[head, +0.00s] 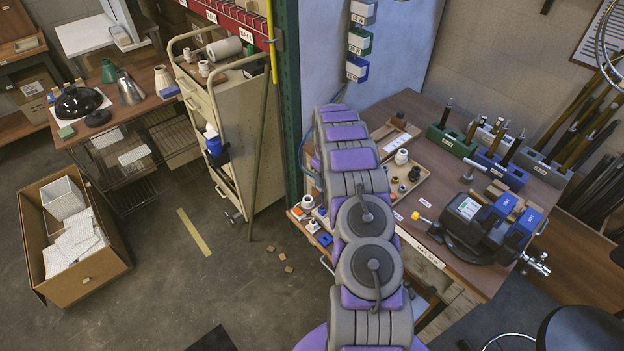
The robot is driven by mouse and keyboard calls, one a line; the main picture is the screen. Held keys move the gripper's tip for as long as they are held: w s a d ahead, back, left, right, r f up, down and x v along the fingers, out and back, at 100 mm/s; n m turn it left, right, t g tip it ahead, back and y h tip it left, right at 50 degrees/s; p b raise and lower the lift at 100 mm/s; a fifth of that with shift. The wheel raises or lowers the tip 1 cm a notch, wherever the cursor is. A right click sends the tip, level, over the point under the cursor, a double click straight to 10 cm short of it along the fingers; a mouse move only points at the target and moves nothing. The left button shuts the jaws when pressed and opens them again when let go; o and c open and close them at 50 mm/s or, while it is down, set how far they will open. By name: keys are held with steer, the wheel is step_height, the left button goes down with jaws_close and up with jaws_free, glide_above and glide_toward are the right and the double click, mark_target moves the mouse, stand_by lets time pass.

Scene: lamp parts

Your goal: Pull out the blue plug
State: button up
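I cannot pick out with certainty which blue part is the plug. A small blue piece (325,239) lies at the bench's left edge, beside my arm, near small white and orange parts. A thin blue cord (302,150) curves along the left of my arm by the green post. My purple and grey arm reaches up from the bottom middle and hides part of the bench. My gripper is not visible; its end seems hidden beyond the arm.
The workbench (425,272) carries a tray of small parts (404,178), a blue holder (497,172) and a green holder (452,141) with upright rods. A beige cart (230,130) stands left of the green post (292,60). An open cardboard box (88,277) lies on mostly clear floor.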

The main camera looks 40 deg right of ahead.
steer(key=b, duration=0.3)
glide_toward(322, 206)
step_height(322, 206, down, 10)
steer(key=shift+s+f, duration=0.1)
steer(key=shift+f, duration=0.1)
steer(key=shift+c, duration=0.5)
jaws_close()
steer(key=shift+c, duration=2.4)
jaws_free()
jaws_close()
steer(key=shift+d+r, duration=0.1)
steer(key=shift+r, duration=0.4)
